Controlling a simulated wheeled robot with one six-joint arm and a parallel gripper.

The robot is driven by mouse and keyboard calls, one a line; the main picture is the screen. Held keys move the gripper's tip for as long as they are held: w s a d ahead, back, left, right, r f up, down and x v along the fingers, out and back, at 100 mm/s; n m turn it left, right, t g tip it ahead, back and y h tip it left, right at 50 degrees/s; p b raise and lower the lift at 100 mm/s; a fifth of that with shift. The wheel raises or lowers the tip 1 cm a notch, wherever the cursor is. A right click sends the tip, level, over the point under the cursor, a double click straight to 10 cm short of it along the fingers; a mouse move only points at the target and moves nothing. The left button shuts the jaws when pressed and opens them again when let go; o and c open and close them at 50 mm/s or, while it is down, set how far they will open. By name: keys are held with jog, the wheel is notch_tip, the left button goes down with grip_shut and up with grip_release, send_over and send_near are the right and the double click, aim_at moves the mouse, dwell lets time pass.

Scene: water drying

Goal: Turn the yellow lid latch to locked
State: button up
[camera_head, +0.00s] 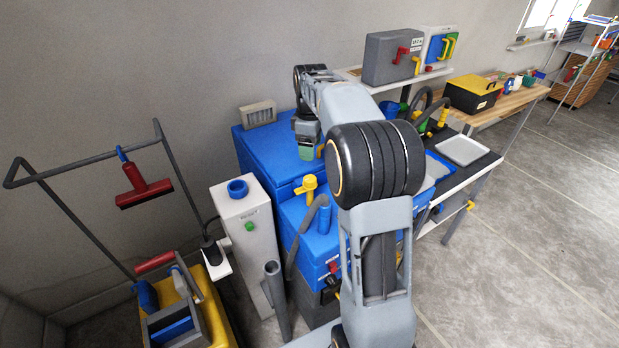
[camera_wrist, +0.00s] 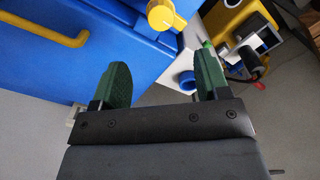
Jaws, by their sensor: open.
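A yellow latch (camera_wrist: 162,15) with a round hub and a short lever sits on a blue surface at the top of the wrist view, beside a panel seam. Its lever points toward the lower right. My gripper (camera_wrist: 157,82) is open, with two dark green fingers and nothing between them. The latch lies beyond the fingertips in the wrist view, not touching them. In the head view my gripper (camera_head: 308,146) is over the blue box (camera_head: 262,150). A bit of yellow shows next to it there, too small and covered to identify.
A yellow bar handle (camera_wrist: 45,30) is on the blue surface at left. A grey post with a blue ring (camera_head: 237,187) stands close by. A yellow cart (camera_head: 205,310) stands at left. Open floor lies at right.

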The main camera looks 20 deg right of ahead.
aim_at(310, 178)
notch_tip(310, 178, down, 12)
jog(key=shift+r, duration=0.1)
dwell(0.4)
jog(key=shift+c, duration=0.2)
jog(key=c, duration=0.9)
